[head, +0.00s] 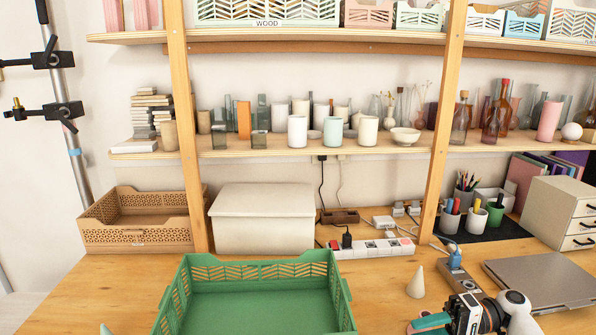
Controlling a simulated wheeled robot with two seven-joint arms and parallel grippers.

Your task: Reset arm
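My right gripper (428,322) is at the bottom right, low over the wooden table, with a teal finger pointing left. The dark and white wrist parts are behind it. It is to the right of the green crate (343,290) and apart from it in the picture. Nothing is seen held in it, but its finger gap is not clear. A small pale teal tip (105,329) at the bottom left edge looks like a fingertip of my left gripper. The rest of that gripper is out of frame.
A white cone (416,282) stands just above my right gripper. A closed laptop (541,277) lies to its right. A power strip (372,248), a beige box (262,218) and a brown crate (138,236) line the back. Bare table lies left of the green crate.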

